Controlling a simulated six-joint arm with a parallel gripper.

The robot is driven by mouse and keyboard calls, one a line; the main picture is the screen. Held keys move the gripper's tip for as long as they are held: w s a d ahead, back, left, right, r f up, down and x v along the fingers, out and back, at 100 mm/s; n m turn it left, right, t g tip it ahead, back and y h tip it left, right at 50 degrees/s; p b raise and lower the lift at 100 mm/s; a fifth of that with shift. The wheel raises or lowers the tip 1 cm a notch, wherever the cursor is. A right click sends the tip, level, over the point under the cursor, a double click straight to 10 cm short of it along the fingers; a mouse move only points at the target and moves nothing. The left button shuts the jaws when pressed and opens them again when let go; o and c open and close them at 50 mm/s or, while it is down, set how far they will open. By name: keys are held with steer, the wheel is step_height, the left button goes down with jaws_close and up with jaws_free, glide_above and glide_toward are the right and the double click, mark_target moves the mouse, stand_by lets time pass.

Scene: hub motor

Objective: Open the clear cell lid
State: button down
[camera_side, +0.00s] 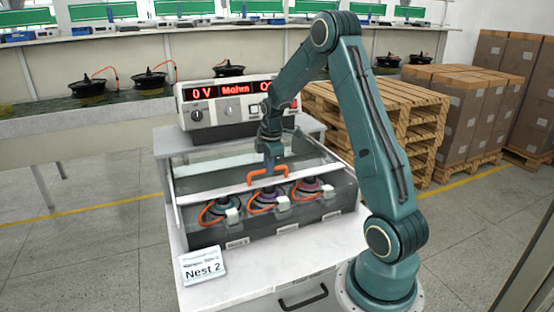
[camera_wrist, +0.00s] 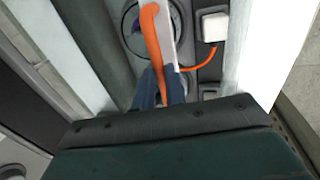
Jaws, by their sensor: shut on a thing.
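The clear lid (camera_side: 215,183) lies over the test cell, with a pale bar along it and an orange handle (camera_side: 267,176). The lid looks closed or nearly so; its exact angle is hard to tell. My gripper (camera_side: 270,168) is shut on the orange handle from above. In the wrist view the blue fingers of my gripper (camera_wrist: 168,88) close around the orange handle (camera_wrist: 152,40). Several hub motors with orange cables sit in the cell (camera_side: 230,242) under the lid, one near the middle (camera_side: 262,198).
A meter box (camera_side: 225,104) with red displays stands behind the cell. A "Nest 2" sign (camera_side: 203,266) stands at the table's front left corner. Wooden pallets (camera_side: 415,115) and stacked cartons (camera_side: 500,65) are at the back right. The table front is mostly clear.

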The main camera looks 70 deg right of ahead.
glide_above(255, 164)
steer(key=shift+d, duration=0.15)
stand_by(0.4)
stand_by(0.4)
steer(key=c, duration=1.5)
jaws_free()
steer(key=shift+o, duration=0.2)
step_height(255, 164, up, 14)
steer(key=s+a, duration=0.1)
steer(key=a, duration=0.1)
steer(key=shift+s+f, duration=0.25)
steer(key=shift+s, duration=0.15)
